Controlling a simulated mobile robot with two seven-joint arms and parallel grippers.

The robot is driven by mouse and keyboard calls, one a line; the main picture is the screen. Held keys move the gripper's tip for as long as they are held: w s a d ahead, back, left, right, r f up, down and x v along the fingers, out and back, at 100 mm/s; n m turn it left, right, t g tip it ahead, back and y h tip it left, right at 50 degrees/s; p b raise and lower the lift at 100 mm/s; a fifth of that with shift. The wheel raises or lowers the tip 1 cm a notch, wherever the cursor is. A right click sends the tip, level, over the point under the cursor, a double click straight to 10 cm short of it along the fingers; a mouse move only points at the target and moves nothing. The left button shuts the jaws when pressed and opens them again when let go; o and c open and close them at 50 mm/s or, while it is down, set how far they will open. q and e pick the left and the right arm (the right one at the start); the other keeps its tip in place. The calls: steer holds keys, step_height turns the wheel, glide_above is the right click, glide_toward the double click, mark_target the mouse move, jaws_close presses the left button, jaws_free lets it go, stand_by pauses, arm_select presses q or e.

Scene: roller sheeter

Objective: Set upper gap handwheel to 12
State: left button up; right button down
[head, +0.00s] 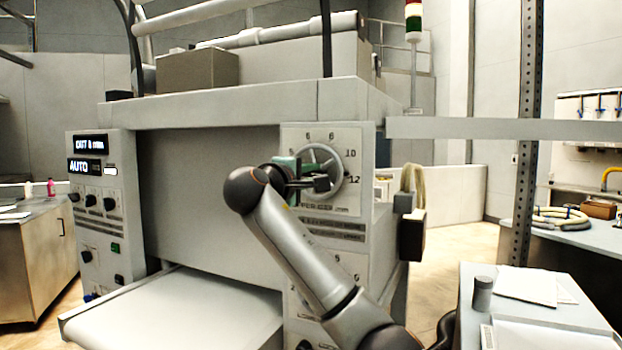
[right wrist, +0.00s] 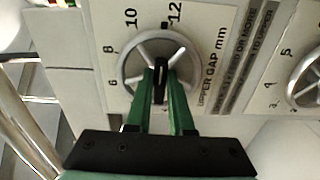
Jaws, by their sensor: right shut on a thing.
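The upper gap handwheel (head: 340,165) is a grey spoked wheel on the pale dial plate at the right of the machine's front. Numbers stand around it, with 10 and 12 at its right. My right gripper (head: 308,183) is at the wheel. Its green fingers (right wrist: 160,82) are shut on the black middle part of the handwheel. They hide part of the hub and lower rim. My left gripper is not in view.
A second dial (right wrist: 308,78) sits beside the upper one in the right wrist view. A control panel (head: 98,205) with lit displays and knobs is at the machine's left. A pale feed table (head: 185,312) juts out below. A side table (head: 540,315) stands at right.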

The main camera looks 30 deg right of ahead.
steer(key=shift+f+m, duration=0.2)
steer(key=shift+m, duration=0.6)
steer(key=c, duration=0.8)
jaws_free()
steer(key=shift+r, duration=0.1)
steer(key=b+v, duration=0.3)
steer(key=v, duration=0.9)
steer(key=shift+a, duration=0.35)
